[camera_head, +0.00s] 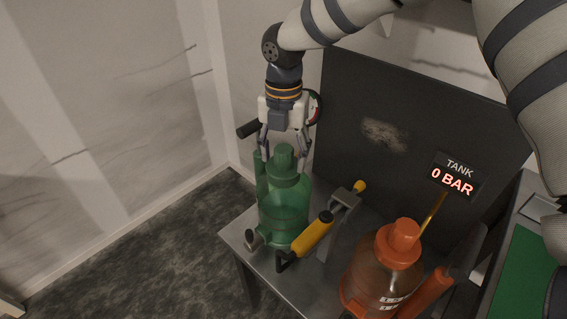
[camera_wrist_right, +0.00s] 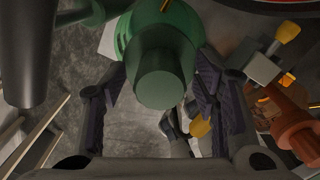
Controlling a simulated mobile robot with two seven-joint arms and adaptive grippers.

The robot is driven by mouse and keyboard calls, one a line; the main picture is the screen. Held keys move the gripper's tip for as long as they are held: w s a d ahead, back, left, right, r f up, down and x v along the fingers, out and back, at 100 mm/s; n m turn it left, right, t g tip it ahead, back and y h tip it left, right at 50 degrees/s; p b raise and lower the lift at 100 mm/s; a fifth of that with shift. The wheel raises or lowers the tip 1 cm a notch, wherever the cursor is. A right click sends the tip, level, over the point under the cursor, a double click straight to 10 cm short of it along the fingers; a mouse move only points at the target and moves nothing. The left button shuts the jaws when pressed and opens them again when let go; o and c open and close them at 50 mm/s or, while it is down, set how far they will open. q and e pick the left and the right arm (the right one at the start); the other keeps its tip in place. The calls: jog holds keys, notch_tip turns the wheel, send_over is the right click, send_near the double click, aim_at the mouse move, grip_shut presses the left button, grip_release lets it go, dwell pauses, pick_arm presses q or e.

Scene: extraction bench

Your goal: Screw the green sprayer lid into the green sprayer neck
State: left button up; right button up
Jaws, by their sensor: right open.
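The green sprayer (camera_head: 284,208) stands upright on the grey bench. Its green lid (camera_head: 284,153), with a round knob, sits upright at the sprayer's neck; how far it is screwed in cannot be told. In the right wrist view the lid's knob (camera_wrist_right: 160,85) is in the middle, above the wider green top. My right gripper (camera_head: 284,149) points down over the sprayer. It is open, its two fingers on either side of the knob, with gaps showing in the right wrist view. My left gripper is not in view.
An orange sprayer (camera_head: 385,268) stands at the right on the bench (camera_head: 333,283). A clamp with a yellow handle (camera_head: 313,236) is close beside the green sprayer. A dark panel with a "TANK 0 BAR" display (camera_head: 452,178) stands behind. Free floor lies left.

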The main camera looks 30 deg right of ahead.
grip_shut()
jog(key=shift+r+m, duration=0.25)
jog(key=shift+m, duration=0.25)
jog(key=m+p, duration=0.1)
jog(key=m, duration=0.5)
jog(key=shift+r, duration=0.15)
jog(key=m, duration=0.3)
jog(key=shift+m+p, duration=0.3)
jog(key=shift+p, duration=0.1)
jog(key=m, duration=0.9)
jog(key=shift+f+m, duration=0.25)
jog(key=shift+m, duration=0.15)
jog(key=m, duration=0.3)
jog(key=shift+f+p, duration=0.1)
jog(key=shift+p, duration=0.2)
jog(key=m, duration=0.4)
grip_release()
jog(key=shift+f, duration=0.1)
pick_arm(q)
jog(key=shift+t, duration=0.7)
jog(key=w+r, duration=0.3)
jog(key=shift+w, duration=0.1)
